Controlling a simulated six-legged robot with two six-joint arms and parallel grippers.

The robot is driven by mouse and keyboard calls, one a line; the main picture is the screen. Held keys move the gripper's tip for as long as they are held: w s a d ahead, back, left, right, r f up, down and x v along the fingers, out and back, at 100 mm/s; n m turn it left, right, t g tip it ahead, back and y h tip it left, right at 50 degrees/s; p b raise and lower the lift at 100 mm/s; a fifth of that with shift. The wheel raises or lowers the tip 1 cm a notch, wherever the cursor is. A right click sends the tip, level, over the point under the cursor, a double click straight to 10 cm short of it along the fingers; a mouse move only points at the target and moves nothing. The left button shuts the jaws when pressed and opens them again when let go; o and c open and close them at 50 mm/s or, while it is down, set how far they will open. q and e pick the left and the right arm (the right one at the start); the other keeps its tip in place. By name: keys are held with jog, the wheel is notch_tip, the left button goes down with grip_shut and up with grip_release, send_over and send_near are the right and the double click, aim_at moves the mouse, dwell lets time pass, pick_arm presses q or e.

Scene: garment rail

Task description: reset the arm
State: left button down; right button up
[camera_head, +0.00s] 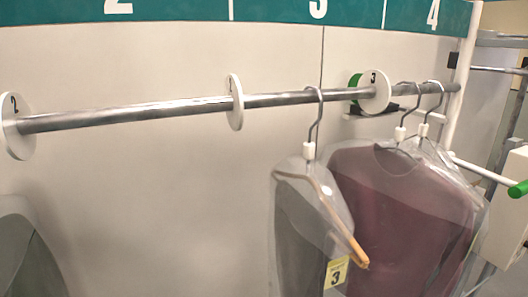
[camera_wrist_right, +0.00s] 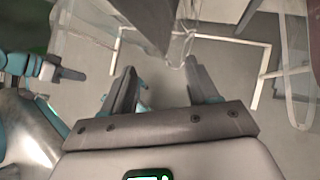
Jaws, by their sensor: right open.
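My right gripper (camera_wrist_right: 160,82) is open in the right wrist view, its two dark fingers wide apart with nothing gripped between them. Clear garment covers (camera_wrist_right: 95,25) hang just beyond the fingertips, and a dark garment edge (camera_wrist_right: 150,22) shows above the gap. At the left of that view a teal and grey part of my own body ends in a small dark piece, perhaps my left gripper (camera_wrist_right: 62,72); its jaws cannot be made out. Neither gripper shows in the head view.
A metal rail (camera_head: 190,106) crosses the head view with white numbered discs (camera_head: 235,102). A covered grey garment with tag 3 (camera_head: 336,272) hangs right of centre, beside a covered maroon garment (camera_head: 400,205). Another covered garment (camera_head: 25,255) is at lower left. A green-tipped bar (camera_head: 518,189) juts out at right.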

jog(key=s+a+f+n+g+h, duration=0.1)
jog(key=s+a+f+n+g, duration=0.1)
jog(key=s+f+n, duration=0.7)
jog(key=s+a+f+n+g+h, duration=0.2)
jog(key=s+a+f+n, duration=0.3)
jog(key=n, duration=1.2)
jog(key=s+f, duration=0.3)
jog(key=f, duration=0.2)
jog(key=shift+s+a+f, duration=0.25)
jog(key=shift+s+f, duration=0.1)
jog(key=shift+s+d, duration=0.1)
jog(key=shift+d, duration=0.05)
